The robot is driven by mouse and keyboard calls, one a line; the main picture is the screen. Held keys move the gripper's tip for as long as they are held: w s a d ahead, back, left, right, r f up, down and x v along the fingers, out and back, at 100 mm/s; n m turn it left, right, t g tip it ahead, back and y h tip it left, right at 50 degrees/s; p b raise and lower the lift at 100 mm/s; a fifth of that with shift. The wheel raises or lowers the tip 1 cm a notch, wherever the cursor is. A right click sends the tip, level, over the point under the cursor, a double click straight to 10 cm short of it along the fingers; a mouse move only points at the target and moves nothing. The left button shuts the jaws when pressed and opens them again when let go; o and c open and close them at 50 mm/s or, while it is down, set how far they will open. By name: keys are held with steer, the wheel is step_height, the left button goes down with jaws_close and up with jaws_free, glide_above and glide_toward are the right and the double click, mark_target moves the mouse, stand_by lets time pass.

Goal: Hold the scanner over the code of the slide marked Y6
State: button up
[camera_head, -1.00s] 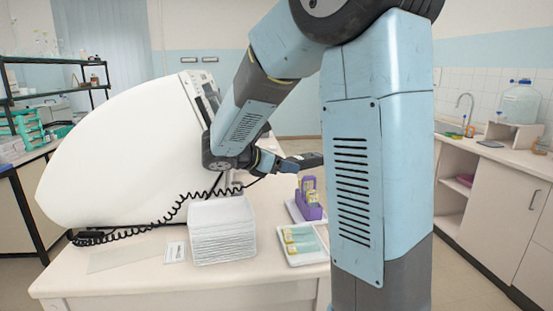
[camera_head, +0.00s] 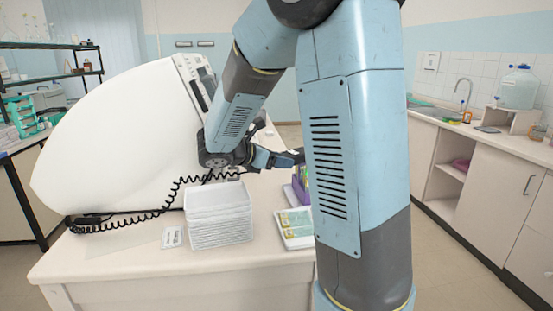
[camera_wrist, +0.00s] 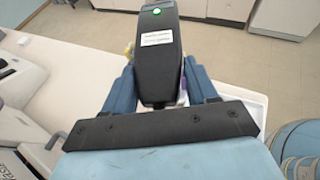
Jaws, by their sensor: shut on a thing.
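The scanner (camera_wrist: 160,65) is a black device with a green light and a white label, held between the two blue fingers of my gripper (camera_wrist: 160,85) in the wrist view. In the head view my gripper (camera_head: 280,159) holds it above the table, near the purple slide rack (camera_head: 301,190). The rack is largely hidden behind my arm. A white tray (camera_head: 299,243) in front of the rack holds several slides (camera_head: 294,219) with yellowish ends. The Y6 mark and its code cannot be read in either view.
A large white machine (camera_head: 115,140) fills the table's left side, with a black coiled cord (camera_head: 150,212) in front of it. A stack of white trays (camera_head: 219,215) stands left of the slide tray. A small white card (camera_head: 172,237) lies beside the stack.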

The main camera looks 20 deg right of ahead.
steer(key=shift+r, duration=0.1)
steer(key=shift+r, duration=1.4)
steer(key=shift+a+f, duration=0.1)
